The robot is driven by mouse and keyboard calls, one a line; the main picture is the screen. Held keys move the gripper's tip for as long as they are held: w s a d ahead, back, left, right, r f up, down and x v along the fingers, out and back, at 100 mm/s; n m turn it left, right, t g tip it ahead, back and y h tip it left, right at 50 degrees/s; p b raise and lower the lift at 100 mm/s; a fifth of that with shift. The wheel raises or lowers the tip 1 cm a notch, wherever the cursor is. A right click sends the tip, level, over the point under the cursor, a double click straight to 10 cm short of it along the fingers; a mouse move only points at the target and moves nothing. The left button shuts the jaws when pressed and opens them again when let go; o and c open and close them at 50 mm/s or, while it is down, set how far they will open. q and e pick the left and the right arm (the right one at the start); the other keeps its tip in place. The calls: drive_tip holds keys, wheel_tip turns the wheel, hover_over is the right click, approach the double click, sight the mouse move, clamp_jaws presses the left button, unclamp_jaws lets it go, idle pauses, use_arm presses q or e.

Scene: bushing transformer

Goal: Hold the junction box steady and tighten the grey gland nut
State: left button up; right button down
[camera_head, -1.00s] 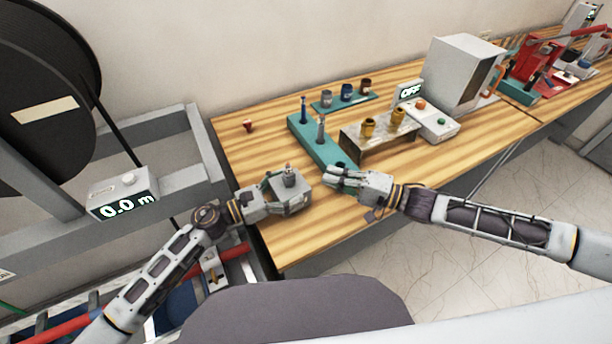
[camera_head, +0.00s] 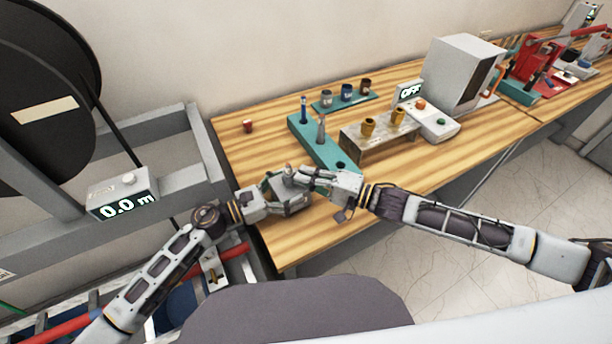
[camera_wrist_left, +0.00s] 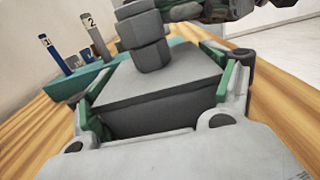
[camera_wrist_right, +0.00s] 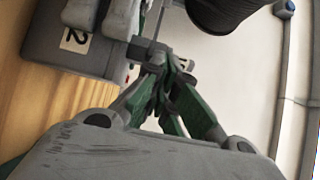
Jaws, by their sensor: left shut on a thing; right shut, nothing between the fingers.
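My left gripper (camera_head: 284,196) is shut on the grey junction box (camera_wrist_left: 160,75) above the near end of the bench; green-lined fingers flank the box in the left wrist view. The grey gland with its nut (camera_wrist_left: 147,42) stands upright on the box top. In the head view the gland top (camera_head: 288,168) shows just beside the right fingertips. My right gripper (camera_head: 302,175) is shut and empty, over the box's right side. In the right wrist view its fingers (camera_wrist_right: 162,68) meet, with grey parts close to their left; whether they touch the nut I cannot tell.
A teal block (camera_head: 322,145) holds a blue tool (camera_head: 304,110) and a grey tool (camera_head: 321,130). A metal stand (camera_head: 375,140) with two brass-coloured parts is to the right. A small red part (camera_head: 247,126) lies on the bench's left. A reel counter (camera_head: 125,195) stands left of the bench.

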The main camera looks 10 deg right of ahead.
sight(289, 174)
drive_tip(key=shift+s+a+r+m+t+h, duration=0.15)
drive_tip(key=shift+s+a+m+t+h, duration=0.1)
drive_tip(key=shift+a+m+t, duration=0.15)
drive_tip(key=shift+s+a+r+m+t+h, duration=0.15)
drive_tip(key=shift+a+m+t+h, duration=0.15)
drive_tip(key=shift+t, duration=0.2)
idle(2.0)
drive_tip(key=shift+s+a+r+m+t+h, duration=0.25)
drive_tip(key=shift+a+m+t+h, duration=0.1)
drive_tip(key=shift+a+m+t, duration=0.2)
drive_tip(key=shift+t+h, duration=0.3)
drive_tip(key=shift+t, duration=0.15)
drive_tip(key=shift+m, duration=0.45)
drive_tip(key=shift+d+f+m+t+h, duration=0.25)
drive_tip(key=shift+d+m+t+h, duration=0.25)
drive_tip(key=shift+d+t+h, duration=0.3)
drive_tip(key=shift+f, duration=0.15)
drive_tip(key=shift+h, duration=0.4)
drive_tip(key=shift+s+f, duration=0.1)
drive_tip(key=shift+s, duration=0.05)
drive_tip(key=shift+d, duration=0.1)
idle(0.4)
